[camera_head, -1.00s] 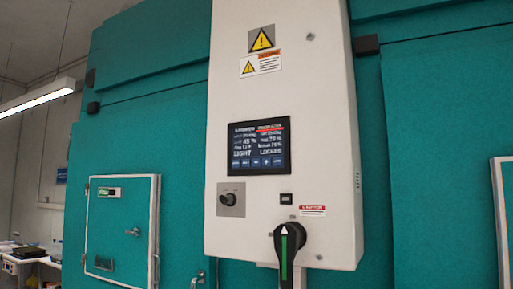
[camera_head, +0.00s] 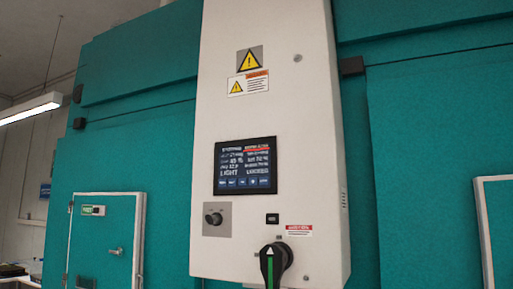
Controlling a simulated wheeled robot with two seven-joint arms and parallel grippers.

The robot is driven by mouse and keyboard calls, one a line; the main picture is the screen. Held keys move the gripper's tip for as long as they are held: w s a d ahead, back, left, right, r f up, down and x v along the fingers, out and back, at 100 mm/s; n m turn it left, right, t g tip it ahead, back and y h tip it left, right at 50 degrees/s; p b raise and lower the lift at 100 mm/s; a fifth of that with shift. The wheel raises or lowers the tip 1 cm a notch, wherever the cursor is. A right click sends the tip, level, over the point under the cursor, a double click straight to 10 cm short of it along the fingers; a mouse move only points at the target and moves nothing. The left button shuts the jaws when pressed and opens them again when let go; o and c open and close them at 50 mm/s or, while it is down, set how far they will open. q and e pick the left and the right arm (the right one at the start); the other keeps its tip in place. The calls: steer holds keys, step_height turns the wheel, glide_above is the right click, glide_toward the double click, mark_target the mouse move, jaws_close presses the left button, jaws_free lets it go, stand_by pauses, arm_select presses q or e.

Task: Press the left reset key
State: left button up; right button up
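A white control cabinet (camera_head: 309,120) stands in the middle of the head view. It carries a dark touch screen (camera_head: 245,165) with two columns of readouts, the words LIGHT and LOCKED, and a row of small blue keys (camera_head: 243,182) along its bottom. The key labels are too small to read. Below the screen are a black knob (camera_head: 213,218) on a grey plate and a small black module (camera_head: 272,218). I cannot tell which of these is the left reset key. Neither of my grippers is in view.
A black rotary handle with a green stripe (camera_head: 270,266) juts out at the cabinet's lower edge. Teal chamber walls (camera_head: 420,150) flank the cabinet. A small closed door (camera_head: 104,240) is at left, and another door's frame (camera_head: 484,230) shows at right.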

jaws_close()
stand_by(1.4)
